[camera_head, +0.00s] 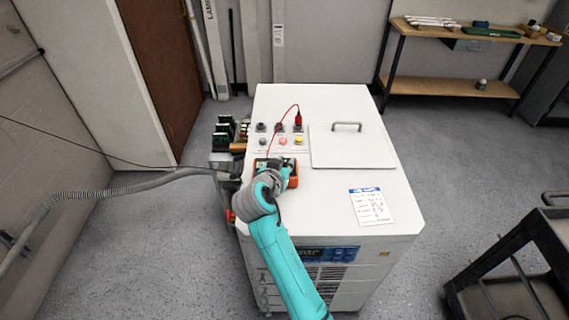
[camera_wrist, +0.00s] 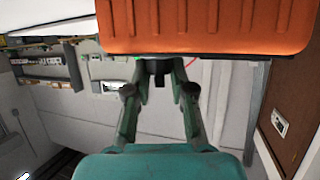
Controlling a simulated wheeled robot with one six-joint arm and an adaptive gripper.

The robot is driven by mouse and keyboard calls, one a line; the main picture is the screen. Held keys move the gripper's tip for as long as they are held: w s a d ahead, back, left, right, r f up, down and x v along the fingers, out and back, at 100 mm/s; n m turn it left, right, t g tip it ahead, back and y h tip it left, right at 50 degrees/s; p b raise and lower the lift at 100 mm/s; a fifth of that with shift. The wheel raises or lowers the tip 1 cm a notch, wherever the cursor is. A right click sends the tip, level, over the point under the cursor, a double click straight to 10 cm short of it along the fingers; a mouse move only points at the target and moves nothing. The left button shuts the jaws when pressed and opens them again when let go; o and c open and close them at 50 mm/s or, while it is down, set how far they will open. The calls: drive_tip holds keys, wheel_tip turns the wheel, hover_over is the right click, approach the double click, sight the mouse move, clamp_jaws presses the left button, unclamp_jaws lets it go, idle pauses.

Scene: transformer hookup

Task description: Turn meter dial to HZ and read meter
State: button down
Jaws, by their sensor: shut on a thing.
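The orange meter (camera_head: 293,180) sits on top of the white cabinet, near its left edge, in the head view. My gripper (camera_head: 274,170) is over the meter and covers much of its face. The wrist view shows the meter's ribbed orange case (camera_wrist: 205,28) large along the top. There my gripper's fingers (camera_wrist: 160,72) close in at the case's edge. They are shut on what appears to be the meter's dial, though the contact is mostly hidden. The dial's marks and the meter's reading cannot be made out.
The cabinet top (camera_head: 338,220) carries a red plug (camera_head: 298,118) with a red lead, several knobs and buttons, a handled lid (camera_head: 350,145) and a paper label (camera_head: 371,206). Green terminal blocks stand at its left. A dark cart (camera_head: 520,270) is at right.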

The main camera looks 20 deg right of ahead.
drive_tip(key=m+g+h, duration=0.3)
drive_tip(key=m, duration=0.1)
drive_tip(key=shift+a+g, duration=0.1)
drive_tip(key=shift+g, duration=0.3)
drive_tip(key=shift+f+m+g+h, duration=0.1)
drive_tip(key=shift+m+g+h, duration=0.9)
drive_tip(key=shift+m+g, duration=1)
drive_tip(key=c, duration=1)
unclamp_jaws()
